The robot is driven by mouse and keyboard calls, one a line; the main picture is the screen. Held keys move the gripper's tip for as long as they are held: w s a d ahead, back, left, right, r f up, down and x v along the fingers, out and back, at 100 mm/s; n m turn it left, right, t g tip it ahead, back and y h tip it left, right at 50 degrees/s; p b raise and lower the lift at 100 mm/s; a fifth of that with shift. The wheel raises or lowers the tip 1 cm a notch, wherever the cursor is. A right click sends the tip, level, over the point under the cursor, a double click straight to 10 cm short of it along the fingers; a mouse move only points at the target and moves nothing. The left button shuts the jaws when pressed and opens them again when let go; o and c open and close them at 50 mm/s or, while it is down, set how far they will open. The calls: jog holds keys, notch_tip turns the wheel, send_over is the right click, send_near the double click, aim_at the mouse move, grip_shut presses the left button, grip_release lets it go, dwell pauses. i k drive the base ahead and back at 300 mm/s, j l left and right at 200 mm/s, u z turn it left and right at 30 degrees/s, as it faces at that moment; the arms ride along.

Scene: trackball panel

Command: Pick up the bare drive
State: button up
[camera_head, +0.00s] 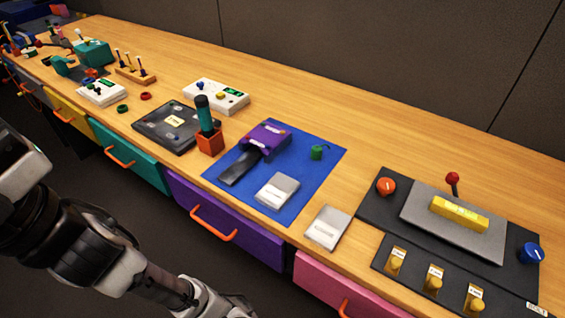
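Two flat silver-grey slabs that look like drives are in view. One slab (277,191) lies on the blue mat (310,195), near its front corner. The other slab (328,228) lies on the bare wood just right of the mat. Both have pale labels too small to read, so I cannot tell which is the bare drive. On the mat, a purple housing (267,138) has a dark grey tray extending from its front. My arm is at the lower left, apart from both slabs, and runs off the bottom edge. My gripper is not in view.
A small green object (318,152) sits on the mat. A black panel (378,212) with knobs and a yellow bar is at right. A teal-handled joystick (207,130) and a dark square panel (150,125) are left. Orange-handled drawers line the front. Wood behind the mat is clear.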

aim_at(327, 228)
jog(key=l+u, duration=0.25)
jog(key=l, duration=0.3)
jog(key=l+u, duration=0.3)
jog(key=l, duration=0.2)
jog(key=k+l+u, duration=0.25)
jog(key=l, duration=0.25)
jog(key=i, duration=0.1)
